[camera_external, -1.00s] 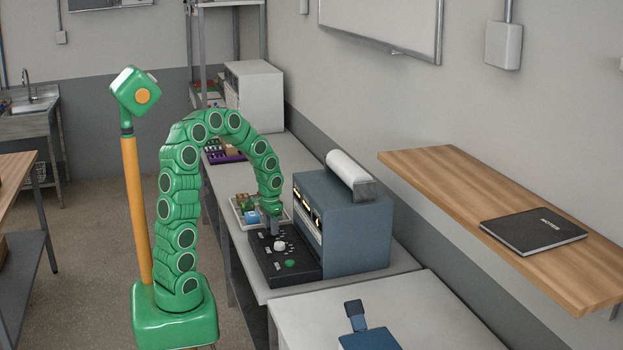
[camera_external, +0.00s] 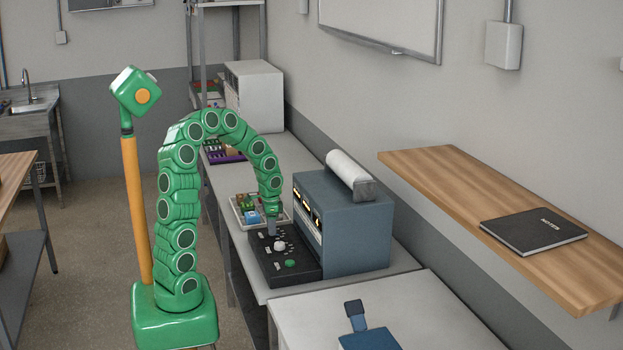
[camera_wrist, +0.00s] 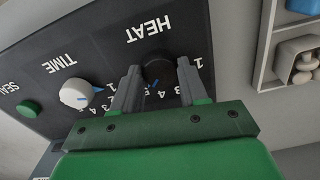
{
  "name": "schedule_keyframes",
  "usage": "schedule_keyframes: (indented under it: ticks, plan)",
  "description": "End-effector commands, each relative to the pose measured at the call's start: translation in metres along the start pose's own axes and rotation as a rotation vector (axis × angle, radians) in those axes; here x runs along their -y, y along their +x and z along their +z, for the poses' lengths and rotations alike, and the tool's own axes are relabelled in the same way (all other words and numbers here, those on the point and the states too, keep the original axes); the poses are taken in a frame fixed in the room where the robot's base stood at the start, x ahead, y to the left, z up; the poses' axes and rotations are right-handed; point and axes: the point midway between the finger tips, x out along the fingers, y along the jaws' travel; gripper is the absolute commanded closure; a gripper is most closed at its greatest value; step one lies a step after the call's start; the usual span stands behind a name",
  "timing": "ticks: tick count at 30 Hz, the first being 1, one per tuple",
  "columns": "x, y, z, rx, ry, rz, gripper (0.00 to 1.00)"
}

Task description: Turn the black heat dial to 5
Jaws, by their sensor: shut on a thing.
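The black heat dial (camera_wrist: 158,69) is on the dark control panel (camera_wrist: 105,35), under the word HEAT, in the wrist view. My gripper (camera_wrist: 159,68) is shut on the dial, one finger on each side. A blue mark shows on the dial's edge, towards the higher end of the number scale. The exact number it points at is hard to read, as a finger hides part of the scale. In the external view my gripper (camera_external: 271,228) reaches down to the far end of the panel; the black dial itself cannot be made out there.
The white TIME dial (camera_wrist: 76,93) and green SEAL button (camera_wrist: 29,109) sit beside the heat dial on the panel. The blue-grey machine body (camera_external: 345,225) rises right of the panel. A tray (camera_external: 240,207) with small items stands just behind it.

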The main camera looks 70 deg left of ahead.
Motion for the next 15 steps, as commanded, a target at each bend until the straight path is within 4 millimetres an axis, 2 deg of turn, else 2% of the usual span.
schedule_keyframes:
  ticks: [5,6,10,15]
  plan:
    - [0.0007,-0.0007,-0.0007,-0.003,-0.001,-0.002,0.88]
    - [0.0007,-0.0007,-0.0007,-0.003,-0.001,-0.002,0.53]
    - [0.0005,-0.0005,-0.0005,-0.002,-0.002,-0.001,0.33]
    - [0.0003,-0.0002,-0.0003,-0.001,-0.002,-0.001,0.32]
